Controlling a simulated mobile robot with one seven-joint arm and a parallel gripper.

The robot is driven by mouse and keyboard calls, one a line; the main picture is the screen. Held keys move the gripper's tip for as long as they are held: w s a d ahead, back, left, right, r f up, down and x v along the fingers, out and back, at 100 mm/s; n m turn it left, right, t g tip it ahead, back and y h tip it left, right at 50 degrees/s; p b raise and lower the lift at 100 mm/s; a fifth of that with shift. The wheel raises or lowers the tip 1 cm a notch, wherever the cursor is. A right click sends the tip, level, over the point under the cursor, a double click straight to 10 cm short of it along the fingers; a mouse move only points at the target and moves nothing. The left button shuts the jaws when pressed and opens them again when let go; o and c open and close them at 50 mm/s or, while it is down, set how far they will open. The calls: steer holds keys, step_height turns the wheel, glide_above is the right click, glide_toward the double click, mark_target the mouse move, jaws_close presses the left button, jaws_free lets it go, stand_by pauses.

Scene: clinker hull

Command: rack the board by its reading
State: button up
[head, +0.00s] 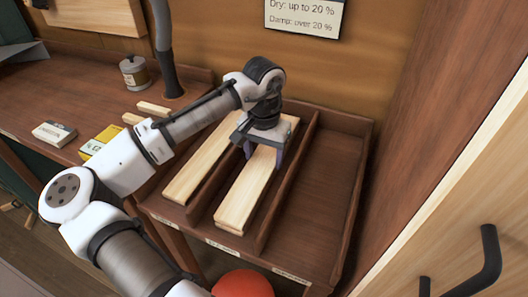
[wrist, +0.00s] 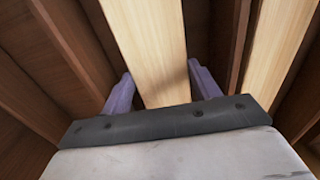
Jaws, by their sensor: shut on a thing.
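My gripper (head: 263,155) is shut on a long pale board (head: 245,195), one purple finger on each long side. The wrist view also shows this board (wrist: 150,45) between the fingers. The board lies lengthwise in the middle bay of a dark brown rack (head: 318,232), between two dividers. I cannot tell whether it rests fully on the bay floor. A second pale board (head: 200,165) lies in the left bay. The right bay is empty. A wall sign (head: 304,14) reads "Dry: up to 20 %" and "Damp: over 20 %". No reading is legible on the held board.
Labels on the rack's front edge are too small to read. The bench at left holds a tin (head: 134,73), small wood pieces (head: 153,108), a yellow box (head: 100,141) and a small white box-like item (head: 54,133). A red round thing (head: 242,284) is below the rack.

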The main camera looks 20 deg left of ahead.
steer(key=shift+f, duration=0.35)
stand_by(0.3)
steer(key=o, duration=1.2)
